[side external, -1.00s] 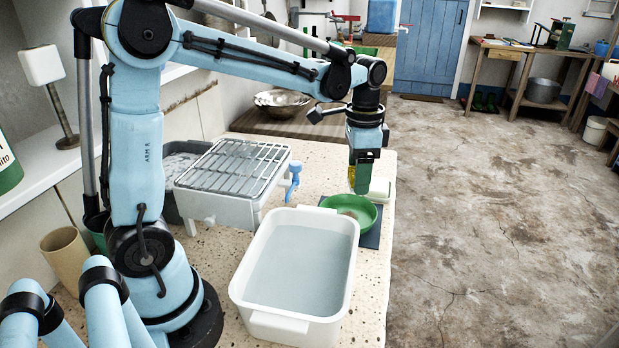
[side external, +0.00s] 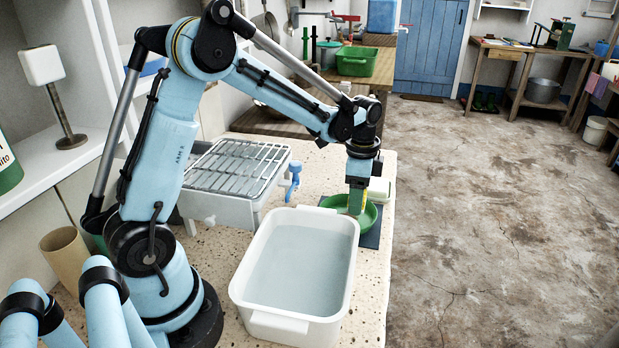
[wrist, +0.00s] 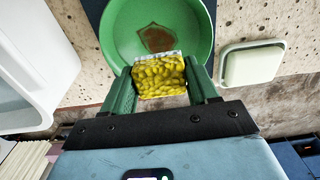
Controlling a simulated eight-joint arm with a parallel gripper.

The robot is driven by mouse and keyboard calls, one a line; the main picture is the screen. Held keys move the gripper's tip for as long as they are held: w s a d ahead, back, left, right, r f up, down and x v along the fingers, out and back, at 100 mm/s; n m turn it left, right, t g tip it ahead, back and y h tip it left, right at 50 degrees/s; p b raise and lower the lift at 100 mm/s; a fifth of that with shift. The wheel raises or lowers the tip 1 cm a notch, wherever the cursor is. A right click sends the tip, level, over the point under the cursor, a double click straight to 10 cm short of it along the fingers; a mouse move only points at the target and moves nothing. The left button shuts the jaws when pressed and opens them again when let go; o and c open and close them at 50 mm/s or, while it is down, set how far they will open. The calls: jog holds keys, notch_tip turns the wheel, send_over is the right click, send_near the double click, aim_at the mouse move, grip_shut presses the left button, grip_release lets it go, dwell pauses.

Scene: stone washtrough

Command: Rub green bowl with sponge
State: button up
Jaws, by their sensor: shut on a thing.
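The green bowl (side external: 369,217) sits on a dark mat (side external: 372,237) at the right side of the stone counter. In the wrist view the bowl (wrist: 120,32) has a brown stain (wrist: 157,39) on its inside. My gripper (wrist: 161,85) is shut on a yellow sponge (wrist: 160,76) with a whitish edge. The gripper, also in the side view (side external: 357,208), points down with the sponge at the bowl. In the wrist view the sponge overlaps the bowl's near part, close to the stain. I cannot tell whether the sponge touches the bowl's surface.
A white tub of water (side external: 300,265) stands left of the bowl. A pale rectangular dish (wrist: 252,64) lies beside the bowl. The counter edge is close on the right.

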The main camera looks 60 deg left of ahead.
notch_tip(320, 180, down, 4)
jog(key=shift+r, duration=0.2)
jog(key=shift+s+a+f, duration=0.1)
jog(key=shift+s+a, duration=1.2)
jog(key=shift+s, duration=0.1)
jog(key=shift+w+d, duration=1.35)
jog(key=shift+d, duration=0.05)
jog(key=shift+s+a, duration=1.3)
jog(key=shift+s, duration=0.05)
jog(key=shift+w+d, duration=1.15)
jog(key=shift+w, duration=0.05)
jog(key=shift+w+d+r, duration=0.15)
jog(key=shift+r, duration=3.9)
